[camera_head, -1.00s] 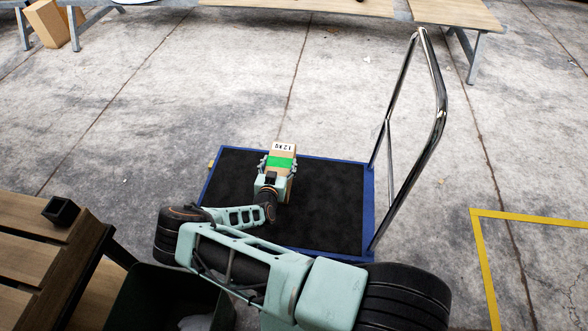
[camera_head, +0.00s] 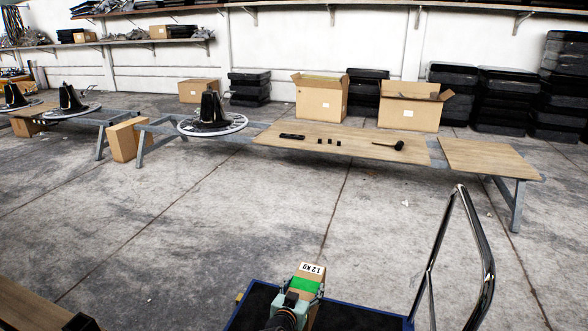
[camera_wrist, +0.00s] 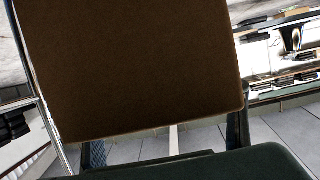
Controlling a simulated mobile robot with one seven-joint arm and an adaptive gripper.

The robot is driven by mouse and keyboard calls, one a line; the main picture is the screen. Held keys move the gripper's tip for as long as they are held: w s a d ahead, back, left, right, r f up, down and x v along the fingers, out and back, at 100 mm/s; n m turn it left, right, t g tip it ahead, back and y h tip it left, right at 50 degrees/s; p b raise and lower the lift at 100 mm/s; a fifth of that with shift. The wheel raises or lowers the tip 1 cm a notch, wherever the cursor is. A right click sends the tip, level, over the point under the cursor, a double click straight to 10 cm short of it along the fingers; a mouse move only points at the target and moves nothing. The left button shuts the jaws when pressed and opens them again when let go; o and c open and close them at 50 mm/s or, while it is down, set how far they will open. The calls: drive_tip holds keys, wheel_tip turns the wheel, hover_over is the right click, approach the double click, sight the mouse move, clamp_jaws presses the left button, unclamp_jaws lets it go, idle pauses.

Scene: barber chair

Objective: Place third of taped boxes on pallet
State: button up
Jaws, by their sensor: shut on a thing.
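My gripper (camera_head: 305,286) is shut on a taped brown box (camera_head: 312,269) with green tape across it and a white 1.2 KG label at its far end. In the head view the box is at the bottom, over the far edge of a black platform with a blue rim (camera_head: 358,309). I cannot tell whether the box touches the platform or is held above it. In the wrist view the box's brown face (camera_wrist: 130,70) fills the upper middle, above the dark gripper body. No other taped box is seen on the visible part of the platform.
A chrome handle (camera_head: 484,255) rises at the platform's right side. Open cartons (camera_head: 410,108) stand behind.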

drive_tip(key=s+d+r+m+g+h, duration=0.25)
drive_tip(key=s+r, duration=0.35)
drive_tip(key=r, duration=0.3)
drive_tip(key=s+d+r+m+g+h, duration=0.15)
drive_tip(key=s+d+r, duration=0.3)
drive_tip(key=r, duration=0.45)
drive_tip(key=s+d+r+m+g+h, duration=0.1)
drive_tip(key=s+d+r+m+h, duration=0.15)
drive_tip(key=s+r, duration=0.55)
wheel_tip(320, 180, up, 28)
drive_tip(key=w+n+t+y+p, duration=0.2)
drive_tip(key=n+t+y+p, duration=0.25)
drive_tip(key=p, duration=2.85)
drive_tip(key=shift+g, duration=0.25)
drive_tip(key=shift+s+d+f, duration=0.15)
drive_tip(key=shift+s+f, duration=0.05)
drive_tip(key=shift+f, duration=0.55)
drive_tip(key=shift+s+d+f, duration=0.2)
drive_tip(key=shift+f, duration=0.6)
drive_tip(key=shift+s+d+f, duration=0.15)
drive_tip(key=shift+s+f, duration=0.05)
drive_tip(key=shift+f, duration=0.55)
